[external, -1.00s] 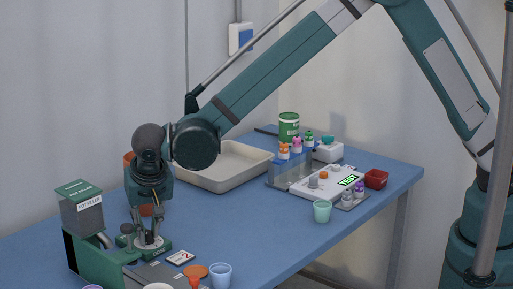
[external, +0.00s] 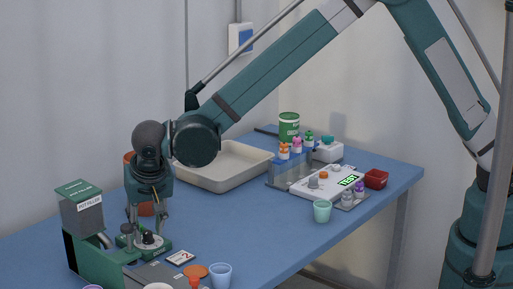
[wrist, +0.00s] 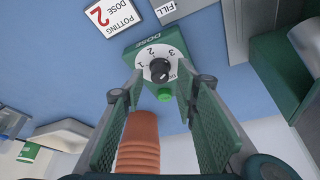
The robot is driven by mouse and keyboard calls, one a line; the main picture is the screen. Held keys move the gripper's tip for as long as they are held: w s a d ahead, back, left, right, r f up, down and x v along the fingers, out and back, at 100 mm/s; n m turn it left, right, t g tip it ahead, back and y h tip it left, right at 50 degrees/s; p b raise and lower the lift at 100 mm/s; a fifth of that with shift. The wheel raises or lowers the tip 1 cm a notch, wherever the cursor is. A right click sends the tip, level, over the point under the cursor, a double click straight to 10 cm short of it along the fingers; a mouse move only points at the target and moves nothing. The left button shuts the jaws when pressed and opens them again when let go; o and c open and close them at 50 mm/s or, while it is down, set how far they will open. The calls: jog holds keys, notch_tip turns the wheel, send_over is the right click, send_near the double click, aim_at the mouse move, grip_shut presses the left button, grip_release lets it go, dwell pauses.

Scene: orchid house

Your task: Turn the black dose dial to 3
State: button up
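The black dose dial (wrist: 160,70) sits on a white disc on the green dose box (wrist: 133,55), marked 1, 2 and 3. I cannot make out clearly which number its pointer faces. In the external view the dial (external: 148,239) is at the front left of the bench. My gripper (wrist: 160,88) is open and empty, its two green-padded fingers apart on either side of the dial in the wrist view. In the external view my gripper (external: 147,224) is just above the dial, with no contact visible.
A card (wrist: 105,15) reads "POTTING DOSE 2". The pot filler (external: 82,215) stands close on the left. Terracotta pots (wrist: 138,145) are near the fingers. The bench's middle is clear.

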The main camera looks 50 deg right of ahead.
jog(key=v, duration=1.1)
jog(key=shift+r, duration=0.1)
dwell(0.4)
jog(key=s+d+r+n+y, duration=0.15)
jog(key=d+r, duration=0.35)
jog(key=d, duration=0.6)
jog(key=s+d+r, duration=0.2)
jog(key=d+r, duration=0.2)
jog(key=d, duration=0.6)
jog(key=s+d+r+n, duration=0.1)
jog(key=d+r, duration=0.4)
jog(key=d, duration=0.6)
jog(key=s+d+f+n+t, duration=0.3)
jog(key=s+d, duration=1.9)
jog(key=d, duration=0.3)
